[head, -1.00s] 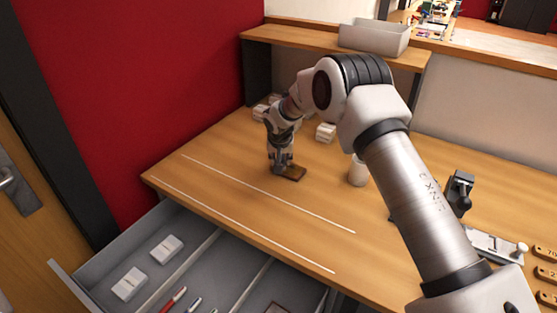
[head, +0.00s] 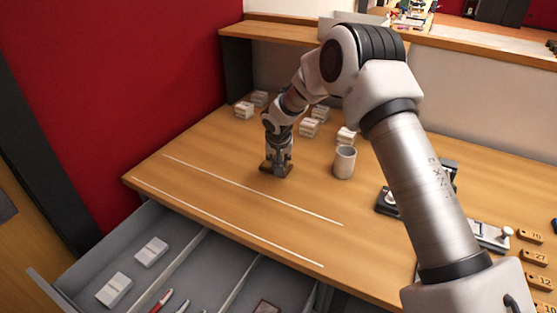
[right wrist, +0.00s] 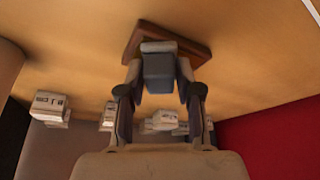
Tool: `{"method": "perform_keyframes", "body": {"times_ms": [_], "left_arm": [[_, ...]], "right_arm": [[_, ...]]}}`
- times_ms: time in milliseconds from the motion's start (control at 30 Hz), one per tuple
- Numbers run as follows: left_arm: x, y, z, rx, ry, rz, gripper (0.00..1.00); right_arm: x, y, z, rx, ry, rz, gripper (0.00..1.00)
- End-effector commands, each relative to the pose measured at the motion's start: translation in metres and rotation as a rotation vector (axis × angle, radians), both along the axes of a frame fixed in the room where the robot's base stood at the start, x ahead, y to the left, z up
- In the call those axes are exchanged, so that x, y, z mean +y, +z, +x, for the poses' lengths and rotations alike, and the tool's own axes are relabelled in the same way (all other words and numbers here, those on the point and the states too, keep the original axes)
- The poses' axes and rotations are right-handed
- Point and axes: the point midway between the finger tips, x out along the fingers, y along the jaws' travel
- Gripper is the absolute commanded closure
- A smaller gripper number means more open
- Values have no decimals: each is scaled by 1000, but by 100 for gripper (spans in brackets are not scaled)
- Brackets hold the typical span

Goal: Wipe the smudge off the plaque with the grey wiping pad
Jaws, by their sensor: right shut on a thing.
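The brown plaque (head: 264,168) lies flat on the wooden bench, largely covered by my right gripper (head: 278,164) in the head view. In the right wrist view the plaque (right wrist: 196,48) shows as a dark wooden slab beyond the fingertips. My right gripper (right wrist: 158,82) is shut on the grey wiping pad (right wrist: 158,66), a small block with a paler edge. The pad is at the plaque's face and seems to touch it. I cannot see the smudge; the pad and gripper hide much of the face. My left gripper is not in view.
A pale cup (head: 344,162) stands right of the plaque. Several white labelled boxes (head: 309,127) stand behind. An open grey drawer (head: 75,254) juts out in front. A marker fixture (head: 490,236) and brown number tags (head: 533,257) are at right. Bench left of the plaque is clear.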

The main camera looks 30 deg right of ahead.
Motion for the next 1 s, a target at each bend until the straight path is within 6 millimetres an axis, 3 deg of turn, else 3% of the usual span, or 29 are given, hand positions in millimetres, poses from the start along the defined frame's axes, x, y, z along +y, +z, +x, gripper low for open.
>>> {"method": "perform_keyframes", "body": {"times_ms": [100, 600, 1000], "left_arm": [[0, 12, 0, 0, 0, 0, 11], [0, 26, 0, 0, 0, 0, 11], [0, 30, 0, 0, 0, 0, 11]], "right_arm": [[6, 2, 11, 2, 1, -1, 93], [23, 0, 42, 1, -1, 1, 93], [24, 6, 45, -1, 1, 2, 93]]}}
